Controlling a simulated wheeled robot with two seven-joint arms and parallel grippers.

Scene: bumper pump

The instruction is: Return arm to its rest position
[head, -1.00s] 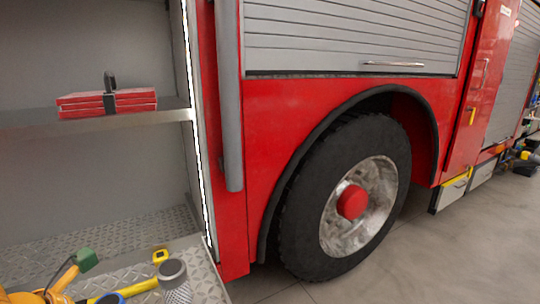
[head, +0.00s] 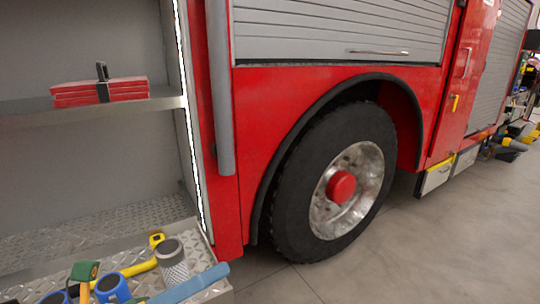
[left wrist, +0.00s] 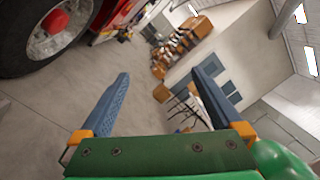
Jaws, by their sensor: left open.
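My left gripper (left wrist: 166,68) is open in the left wrist view. Its two blue fingers stand well apart with nothing between them, held by orange mounts on a green body. In the head view, a blue bar that looks like one finger of my left gripper (head: 190,285) shows at the bottom edge, in front of the truck's tread-plate ledge (head: 212,291). The rest of that gripper is cut off or hard to tell from the tools there. My right gripper is in neither view.
The red fire truck (head: 340,85) has a wheel (head: 335,185) at centre. Left, a shelf (head: 30,112) holds a red strapped bundle (head: 100,92). A grey textured cylinder (head: 173,263) and a yellow tool (head: 140,268) are on the ledge. Open floor (head: 420,250) lies right.

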